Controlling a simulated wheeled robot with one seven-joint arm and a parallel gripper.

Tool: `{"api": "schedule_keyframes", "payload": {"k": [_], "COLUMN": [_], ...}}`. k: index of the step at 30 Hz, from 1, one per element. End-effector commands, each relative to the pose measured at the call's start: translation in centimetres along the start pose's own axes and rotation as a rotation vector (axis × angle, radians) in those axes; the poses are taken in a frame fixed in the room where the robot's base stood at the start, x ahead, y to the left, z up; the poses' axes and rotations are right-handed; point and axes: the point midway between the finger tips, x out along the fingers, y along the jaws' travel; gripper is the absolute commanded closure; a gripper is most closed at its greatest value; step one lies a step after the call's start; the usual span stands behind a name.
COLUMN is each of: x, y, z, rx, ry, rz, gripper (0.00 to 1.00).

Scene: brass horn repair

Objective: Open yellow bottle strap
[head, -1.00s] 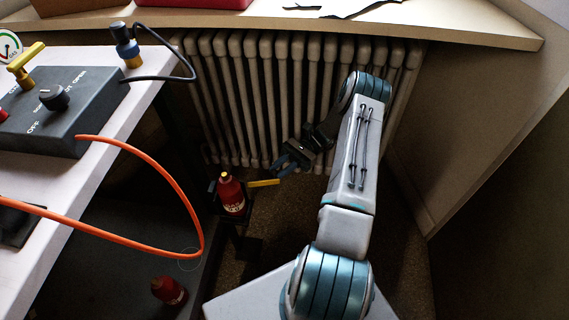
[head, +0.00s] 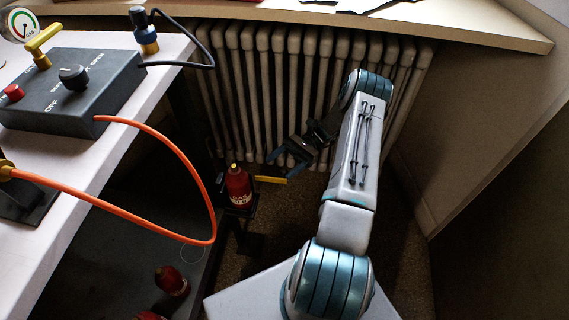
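A red bottle (head: 237,187) with a yellow top stands upright in a dark holder on the floor, in front of the radiator. A yellow strap (head: 270,179) sticks out to the right from beside the bottle. My gripper (head: 284,163) is just above and right of the strap's outer end. Its dark fingers look spread apart, with nothing seen between them. I cannot tell whether a finger touches the strap. How the strap joins the holder is too dark to see.
A white bench (head: 85,165) on the left carries a grey control box (head: 75,88). An orange hose (head: 190,172) loops off its edge near the bottle. Another red bottle (head: 171,281) lies lower left. A radiator (head: 265,85) stands behind, under a shelf (head: 480,38).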

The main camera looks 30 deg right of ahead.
Motion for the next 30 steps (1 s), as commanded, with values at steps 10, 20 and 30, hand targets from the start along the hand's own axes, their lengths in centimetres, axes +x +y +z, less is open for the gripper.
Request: {"api": "schedule_keyframes", "payload": {"k": [10, 20, 30], "x": [0.3, 0.0, -4.0], "y": [-0.6, -0.2, 6.9], "z": [0.2, 5.2, 8.9], "rx": [-0.011, -0.009, -0.004], "ry": [-0.01, -0.006, -0.004], "rz": [-0.003, 0.003, -0.009], "gripper": [0.55, 0.55, 0.55]}}
